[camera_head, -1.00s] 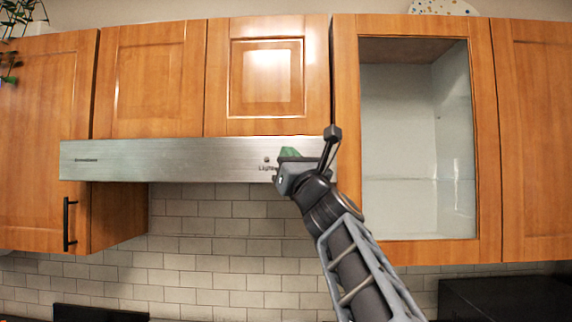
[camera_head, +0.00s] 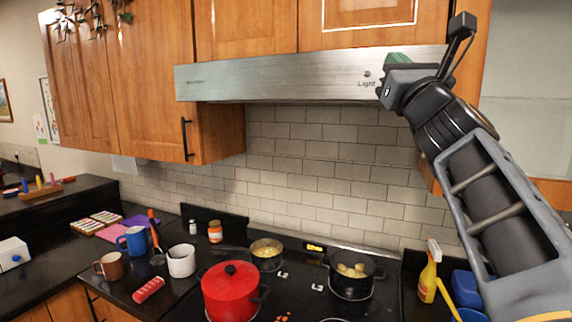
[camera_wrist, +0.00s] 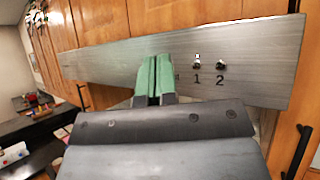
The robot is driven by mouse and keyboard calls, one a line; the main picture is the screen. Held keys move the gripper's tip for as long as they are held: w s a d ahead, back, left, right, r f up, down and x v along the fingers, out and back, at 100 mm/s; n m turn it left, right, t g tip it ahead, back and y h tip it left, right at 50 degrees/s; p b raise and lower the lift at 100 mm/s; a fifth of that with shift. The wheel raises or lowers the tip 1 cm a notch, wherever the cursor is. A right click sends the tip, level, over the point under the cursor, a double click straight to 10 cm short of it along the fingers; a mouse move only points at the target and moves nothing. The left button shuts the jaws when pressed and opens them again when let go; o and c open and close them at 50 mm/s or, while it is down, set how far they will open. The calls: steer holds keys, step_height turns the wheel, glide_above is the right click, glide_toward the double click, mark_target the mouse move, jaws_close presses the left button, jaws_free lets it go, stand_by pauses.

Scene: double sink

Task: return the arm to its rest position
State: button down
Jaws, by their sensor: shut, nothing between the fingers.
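My gripper (camera_head: 397,60) is at the upper right in the head view, beside the word "Light" on the steel range hood (camera_head: 270,78). Its green fingertips (camera_wrist: 154,78) are shut together and empty in the wrist view. They overlap the hood's front there, left of the buttons marked 1 and 2 (camera_wrist: 208,66). I cannot tell whether they touch the hood. My arm is raised and stretches from the lower right up to the hood.
Below are a red pot (camera_head: 230,290), a pan (camera_head: 267,254) and a dark pot (camera_head: 352,275) on the stove. Mugs (camera_head: 182,260) stand left on the counter, a yellow spray bottle (camera_head: 429,272) right. Wooden cabinets (camera_head: 150,60) are above. The air before the tiled wall is clear.

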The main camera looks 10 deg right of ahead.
steer(key=w+a+f+n+g+y, duration=0.15)
steer(key=f+n+g, duration=0.25)
steer(key=f+n, duration=0.45)
steer(key=a+f+n+g+y, duration=0.1)
steer(key=a+f+n+g, duration=0.4)
steer(key=f, duration=0.6)
steer(key=w+a+f+n+g+y, duration=0.1)
steer(key=f+n+g+y, duration=0.15)
steer(key=f+n, duration=0.65)
steer(key=s+f+n+g+h, duration=0.3)
steer(key=s+f+n, duration=0.3)
steer(key=f, duration=0.6)
steer(key=s+f+n+g+h, duration=0.2)
steer(key=s+f+n+g, duration=0.4)
steer(key=s+f, duration=0.3)
steer(key=shift+s+a+f+h, duration=0.3)
steer(key=shift+a+f+h, duration=0.15)
steer(key=shift+f, duration=1)
